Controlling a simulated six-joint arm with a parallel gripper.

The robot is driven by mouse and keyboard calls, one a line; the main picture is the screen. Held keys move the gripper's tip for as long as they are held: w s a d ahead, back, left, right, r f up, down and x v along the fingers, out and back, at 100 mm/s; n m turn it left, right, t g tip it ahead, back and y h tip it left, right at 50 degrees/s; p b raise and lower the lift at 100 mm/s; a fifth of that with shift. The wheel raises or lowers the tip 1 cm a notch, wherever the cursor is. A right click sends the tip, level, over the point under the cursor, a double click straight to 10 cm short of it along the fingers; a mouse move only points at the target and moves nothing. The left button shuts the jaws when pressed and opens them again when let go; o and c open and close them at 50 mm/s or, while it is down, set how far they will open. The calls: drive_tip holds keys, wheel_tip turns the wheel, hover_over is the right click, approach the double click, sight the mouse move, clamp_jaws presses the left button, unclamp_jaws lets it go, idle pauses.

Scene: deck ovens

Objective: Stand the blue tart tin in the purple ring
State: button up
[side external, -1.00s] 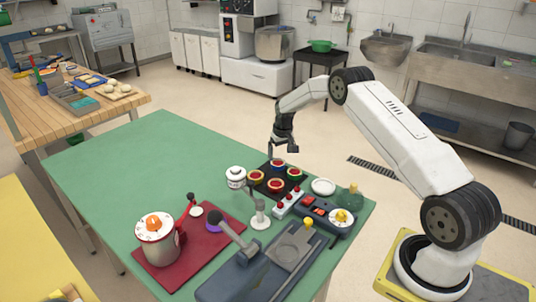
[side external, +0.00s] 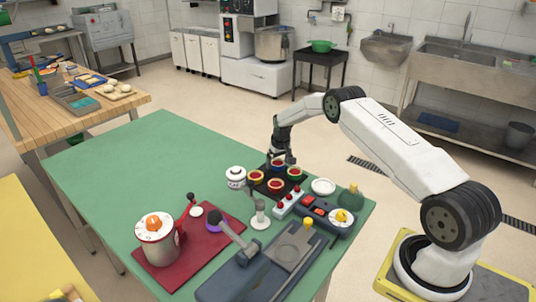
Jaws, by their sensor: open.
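The blue tart tin (side external: 278,167) with red filling sits at the back of a black tray (side external: 266,167), among several similar tins with other coloured rims. My gripper (side external: 281,160) points down right at the blue tin, with its open fingers at or just above it. The fingers partly cover the tin, and I cannot tell whether they touch it. The purple ring (side external: 212,226) lies on the red mat (side external: 196,247), partly hidden behind a grey lever handle.
A white jar (side external: 235,177) stands left of the tray, and a white dish (side external: 323,187) lies to its right. The green table's (side external: 140,165) left part is clear.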

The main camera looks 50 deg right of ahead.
idle(0.4)
drive_tip(key=c, duration=1.2)
drive_tip(key=shift+c, duration=0.2)
drive_tip(key=shift+r, duration=0.15)
drive_tip(key=shift+r, duration=1.6)
drive_tip(key=s+a+r, duration=0.2)
drive_tip(key=s+r, duration=0.2)
drive_tip(key=s, duration=0.2)
drive_tip(key=s+a+r, duration=0.3)
drive_tip(key=s+r, duration=0.2)
drive_tip(key=s, duration=0.1)
drive_tip(key=shift+s+a+r, duration=0.3)
drive_tip(key=shift+s+a, duration=0.05)
drive_tip(key=shift+s, duration=0.05)
